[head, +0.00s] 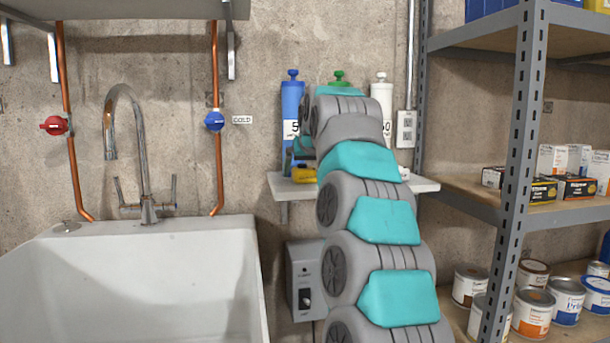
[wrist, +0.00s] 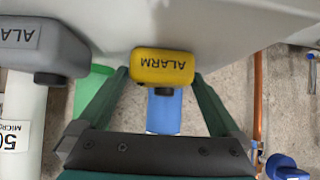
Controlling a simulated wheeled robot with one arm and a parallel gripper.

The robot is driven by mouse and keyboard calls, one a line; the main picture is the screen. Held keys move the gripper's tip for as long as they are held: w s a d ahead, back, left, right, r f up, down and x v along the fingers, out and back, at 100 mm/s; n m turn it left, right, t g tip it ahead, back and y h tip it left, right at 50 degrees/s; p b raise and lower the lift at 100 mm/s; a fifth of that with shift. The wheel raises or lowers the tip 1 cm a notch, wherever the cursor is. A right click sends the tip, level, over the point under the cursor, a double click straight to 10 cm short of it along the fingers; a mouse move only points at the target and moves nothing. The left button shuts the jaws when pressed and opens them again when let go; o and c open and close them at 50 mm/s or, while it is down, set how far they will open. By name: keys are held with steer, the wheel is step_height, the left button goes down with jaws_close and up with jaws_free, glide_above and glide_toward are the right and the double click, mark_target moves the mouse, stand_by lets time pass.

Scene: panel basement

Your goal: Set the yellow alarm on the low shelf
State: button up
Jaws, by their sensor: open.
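The yellow alarm (wrist: 162,66) stands on the small white wall shelf (head: 424,185). Its lettering appears upside down in the wrist view, and a dark knob-like part (wrist: 160,89) shows at its lower edge there. In the head view only part of the yellow alarm (head: 304,174) shows beside my arm. My gripper (wrist: 161,77) is open, with one teal finger to each side of the yellow alarm. I cannot tell whether either finger touches it. In the head view my arm hides most of the gripper.
A grey alarm (wrist: 38,45) stands to the left in the wrist view, near a white cylinder (wrist: 22,120). Blue (head: 292,105), green and white cylinders are at the wall. A sink (head: 135,275) is left; a metal rack (head: 505,170) with boxes and cans is right.

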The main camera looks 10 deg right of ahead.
mark_target(307, 168)
steer(key=shift+c, duration=0.2)
steer(key=c, duration=1.5)
steer(key=shift+r, duration=0.1)
steer(key=shift+r, duration=0.15)
steer(key=shift+r, duration=0.65)
steer(key=shift+d+r+p, duration=0.3)
steer(key=shift+r+p, duration=0.05)
steer(key=shift+r, duration=0.55)
steer(key=shift+a, duration=0.1)
steer(key=shift+a, duration=0.1)
